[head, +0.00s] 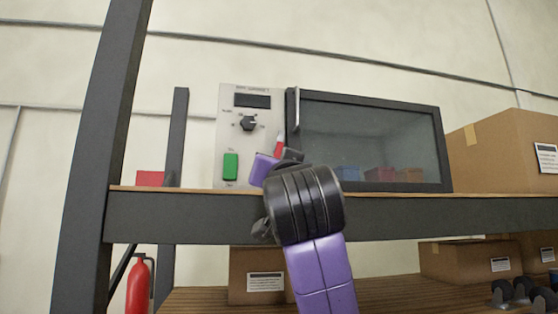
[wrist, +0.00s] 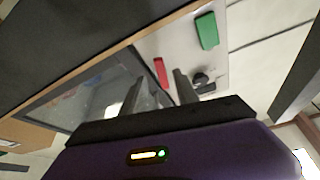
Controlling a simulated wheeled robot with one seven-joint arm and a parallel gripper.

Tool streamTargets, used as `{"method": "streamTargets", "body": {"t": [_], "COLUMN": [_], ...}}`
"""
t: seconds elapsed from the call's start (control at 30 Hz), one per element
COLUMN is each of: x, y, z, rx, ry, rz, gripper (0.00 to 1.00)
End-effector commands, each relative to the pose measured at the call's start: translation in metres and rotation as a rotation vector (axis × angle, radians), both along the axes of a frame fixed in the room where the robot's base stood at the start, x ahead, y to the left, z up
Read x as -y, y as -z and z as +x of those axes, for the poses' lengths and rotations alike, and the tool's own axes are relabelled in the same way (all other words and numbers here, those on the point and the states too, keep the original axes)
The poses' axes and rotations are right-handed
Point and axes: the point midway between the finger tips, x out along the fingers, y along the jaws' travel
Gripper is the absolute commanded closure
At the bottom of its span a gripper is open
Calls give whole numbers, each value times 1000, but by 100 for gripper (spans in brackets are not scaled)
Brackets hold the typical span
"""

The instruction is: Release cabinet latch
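The cabinet (head: 371,183) stands on the shelf, with a dark-framed glass door and a pale control panel (head: 228,130) at its left. A small red latch (head: 280,143) sits at the panel's right edge beside the door; it also shows in the wrist view (wrist: 160,71). My gripper (head: 288,155) is in front of the panel's lower right, partly hidden by my wrist in the head view. In the wrist view my gripper (wrist: 157,82) has its two dark fingers apart and nothing held between them. The red latch appears just beyond the gap between the fingertips.
The panel has a green button (head: 230,166), a black knob (head: 248,124) and a display (head: 252,100). A vertical handle (head: 297,107) is on the door. The shelf edge (head: 400,211) runs below the cabinet. A cardboard box (head: 490,150) stands at right.

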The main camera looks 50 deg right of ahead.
Motion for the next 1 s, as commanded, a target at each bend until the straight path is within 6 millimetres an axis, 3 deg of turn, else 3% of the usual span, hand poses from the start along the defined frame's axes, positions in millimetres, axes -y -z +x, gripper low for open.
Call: {"method": "streamTargets", "body": {"t": [0.33, 0.73, 0.77, 0.93, 1.0], "x": [30, 35, 35, 35, 35], "y": [-21, -22, -22, -22, -22], "z": [36, 43, 43, 43, 43], "rx": [0, 0, 0, 0, 0], "ry": [2, -1, -1, -1, -1], "rz": [-2, -2, -2, -2, -2], "gripper": [64, 64, 66, 99, 100]}}
